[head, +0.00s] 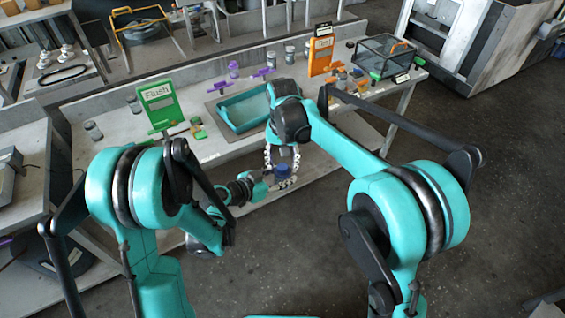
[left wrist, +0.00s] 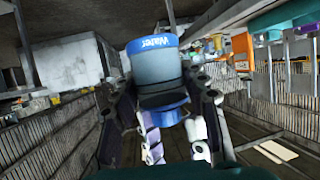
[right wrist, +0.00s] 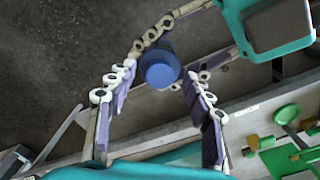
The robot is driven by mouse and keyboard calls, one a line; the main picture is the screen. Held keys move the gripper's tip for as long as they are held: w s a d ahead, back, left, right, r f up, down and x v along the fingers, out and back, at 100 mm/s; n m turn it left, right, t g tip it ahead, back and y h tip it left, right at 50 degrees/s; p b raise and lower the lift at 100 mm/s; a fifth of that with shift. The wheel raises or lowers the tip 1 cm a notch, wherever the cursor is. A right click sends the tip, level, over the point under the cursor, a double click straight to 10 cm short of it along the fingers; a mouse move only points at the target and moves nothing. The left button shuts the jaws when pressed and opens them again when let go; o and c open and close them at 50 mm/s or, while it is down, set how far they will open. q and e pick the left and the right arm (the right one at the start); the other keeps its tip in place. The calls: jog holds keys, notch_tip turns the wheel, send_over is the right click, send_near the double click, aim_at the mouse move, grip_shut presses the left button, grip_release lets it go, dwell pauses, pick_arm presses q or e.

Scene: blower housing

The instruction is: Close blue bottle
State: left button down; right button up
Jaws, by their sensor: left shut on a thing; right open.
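The blue bottle (head: 283,170) is held in the air in front of the bench by my left gripper (head: 288,184). In the left wrist view the bottle (left wrist: 157,68) has a blue band with upside-down "Water" lettering, a grey body and another blue part below. My right gripper (head: 282,157) is open and points down just above it. In the right wrist view the round blue top (right wrist: 160,70) lies between my open right fingers (right wrist: 158,88), with a gap on both sides. Whether the top is screwed tight cannot be told.
The bench (head: 218,149) behind carries a teal tray (head: 243,110), a green sign (head: 161,104), an orange sign (head: 320,54), several small jars and a clear box (head: 383,56). Open floor (head: 330,235) lies in front of the bench.

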notch_tip(320, 180, up, 12)
dwell(0.4)
jog(key=shift+f, duration=0.15)
jog(key=shift+d, duration=0.15)
